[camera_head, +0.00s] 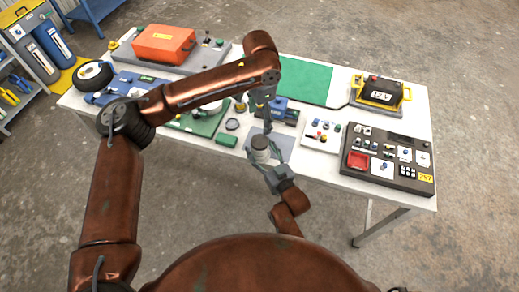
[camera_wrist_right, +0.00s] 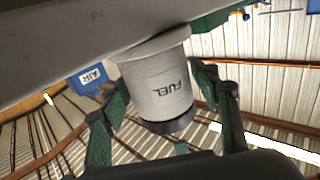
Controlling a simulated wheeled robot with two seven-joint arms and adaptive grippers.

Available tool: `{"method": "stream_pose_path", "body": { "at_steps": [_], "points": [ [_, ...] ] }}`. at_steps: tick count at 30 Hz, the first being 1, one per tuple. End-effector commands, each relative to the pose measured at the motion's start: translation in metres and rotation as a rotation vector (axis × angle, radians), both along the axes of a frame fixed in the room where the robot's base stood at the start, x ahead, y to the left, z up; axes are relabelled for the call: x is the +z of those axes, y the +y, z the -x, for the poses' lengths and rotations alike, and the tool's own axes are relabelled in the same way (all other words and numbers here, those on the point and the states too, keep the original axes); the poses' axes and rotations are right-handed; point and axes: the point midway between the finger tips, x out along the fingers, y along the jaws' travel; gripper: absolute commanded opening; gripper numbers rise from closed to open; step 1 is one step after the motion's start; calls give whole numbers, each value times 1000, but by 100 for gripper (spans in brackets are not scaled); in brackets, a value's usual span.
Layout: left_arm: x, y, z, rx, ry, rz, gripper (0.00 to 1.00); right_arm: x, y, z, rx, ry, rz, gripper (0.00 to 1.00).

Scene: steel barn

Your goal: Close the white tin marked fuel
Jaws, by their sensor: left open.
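The white tin (camera_head: 259,155) stands near the table's front edge, on or by a grey mat. In the upside-down right wrist view, the white tin (camera_wrist_right: 158,85) shows its FUEL marking and a dark band at its top end. My left gripper (camera_head: 266,118) is open, pointing down just above and behind the tin. Whether a lid sits on the tin is unclear.
A white switch panel (camera_head: 321,137) and a black control box (camera_head: 388,160) stand to the right. A green mat (camera_head: 303,80) lies behind. An orange case (camera_head: 163,44) stands at the back left.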

Motion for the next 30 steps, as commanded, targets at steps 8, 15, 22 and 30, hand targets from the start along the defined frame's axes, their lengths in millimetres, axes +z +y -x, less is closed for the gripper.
{"method": "stream_pose_path", "body": {
  "at_steps": [8,15,22,30],
  "points": [
    [0,0,0,0,0,0,68,-1,0,0,0,3,1,66],
    [0,0,0,0,0,0,68,-2,-6,9,-1,4,2,66],
    [0,0,0,0,0,0,68,-3,-27,47,0,5,4,66],
    [0,0,0,0,0,0,68,-3,-50,91,0,4,2,66]
  ]
}}
